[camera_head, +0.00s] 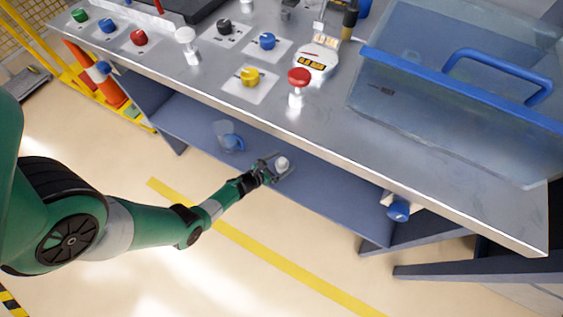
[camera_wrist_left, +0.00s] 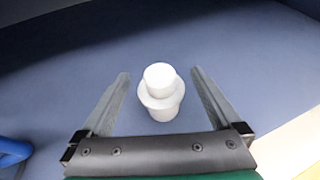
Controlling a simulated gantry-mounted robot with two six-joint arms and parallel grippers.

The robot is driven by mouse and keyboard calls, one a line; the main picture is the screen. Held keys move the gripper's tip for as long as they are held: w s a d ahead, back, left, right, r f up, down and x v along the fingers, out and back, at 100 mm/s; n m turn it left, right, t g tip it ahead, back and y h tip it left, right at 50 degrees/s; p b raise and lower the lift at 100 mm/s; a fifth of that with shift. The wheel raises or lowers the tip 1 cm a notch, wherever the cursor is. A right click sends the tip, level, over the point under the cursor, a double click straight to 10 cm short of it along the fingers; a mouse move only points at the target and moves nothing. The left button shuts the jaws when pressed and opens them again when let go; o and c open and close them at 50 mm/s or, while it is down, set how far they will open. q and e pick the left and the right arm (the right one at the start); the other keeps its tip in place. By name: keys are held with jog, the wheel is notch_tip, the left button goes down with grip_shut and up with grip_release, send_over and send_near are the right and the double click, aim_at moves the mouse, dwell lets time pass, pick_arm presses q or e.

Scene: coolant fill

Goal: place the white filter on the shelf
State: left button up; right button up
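The white filter (camera_head: 282,163) stands upright on the blue-grey shelf (camera_head: 335,197) under the bench. In the left wrist view the filter (camera_wrist_left: 160,92) has a round cap on a wider collar. My left gripper (camera_head: 273,167) reaches in over the shelf from the front. In the left wrist view its two fingers (camera_wrist_left: 159,73) are spread wide, one on each side of the filter, with clear gaps to both. It holds nothing. The shelf (camera_wrist_left: 240,65) shows bare around the filter. My right gripper is not in view.
A blue-and-white item (camera_head: 397,208) is at the shelf's right end. The metal bench top (camera_head: 360,135) overhangs the shelf. Shelf space right of the filter is free.

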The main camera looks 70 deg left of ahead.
pick_arm(q)
jog(key=shift+s+r, duration=0.15)
jog(key=shift+r, duration=0.2)
jog(key=p+v, duration=0.6)
jog(key=v, duration=0.5)
jog(key=shift+s+d+p, duration=0.25)
jog(key=shift+s+p, duration=0.05)
jog(key=shift+p, duration=0.1)
